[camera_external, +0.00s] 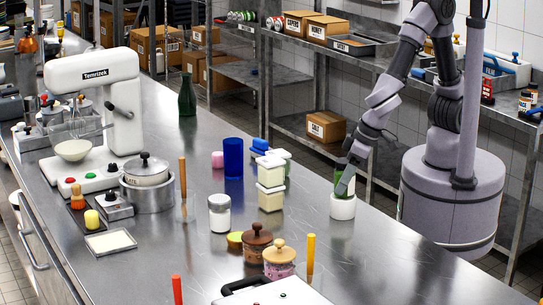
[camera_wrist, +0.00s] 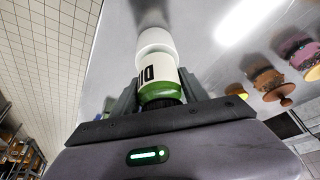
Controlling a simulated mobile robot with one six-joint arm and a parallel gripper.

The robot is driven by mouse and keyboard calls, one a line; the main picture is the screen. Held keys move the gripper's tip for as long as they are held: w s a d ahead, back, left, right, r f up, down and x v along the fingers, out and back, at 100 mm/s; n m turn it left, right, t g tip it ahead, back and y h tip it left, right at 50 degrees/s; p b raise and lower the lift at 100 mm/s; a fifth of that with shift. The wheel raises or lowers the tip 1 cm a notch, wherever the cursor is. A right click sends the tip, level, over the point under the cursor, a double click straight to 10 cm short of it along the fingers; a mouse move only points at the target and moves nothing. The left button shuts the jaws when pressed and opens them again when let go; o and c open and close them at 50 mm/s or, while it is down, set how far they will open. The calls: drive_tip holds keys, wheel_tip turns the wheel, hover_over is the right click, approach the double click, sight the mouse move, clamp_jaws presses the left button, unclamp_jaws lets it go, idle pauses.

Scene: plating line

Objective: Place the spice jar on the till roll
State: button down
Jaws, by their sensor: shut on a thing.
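The spice jar (camera_external: 339,176) is green, with a white label that shows in the wrist view (camera_wrist: 158,76). My gripper (camera_external: 344,184) is shut on it, with a finger on each side of the jar in the wrist view (camera_wrist: 157,92). The white till roll (camera_external: 342,208) stands upright on the steel counter, directly below the jar. The roll also shows just beyond the jar in the wrist view (camera_wrist: 154,40). The jar looks upright and at the roll's top; I cannot tell whether it bears on it. My fingers hide part of the jar.
Stacked cream containers (camera_external: 271,185), a blue cup (camera_external: 233,158) and a white-lidded jar (camera_external: 219,214) stand left of the roll. Lidded pots (camera_external: 279,262) stand nearer the front. The counter (camera_external: 370,255) is clear around the roll's front and right.

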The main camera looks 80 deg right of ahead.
drive_tip(key=c, duration=0.6)
unclamp_jaws()
drive_tip(key=shift+f, duration=0.1)
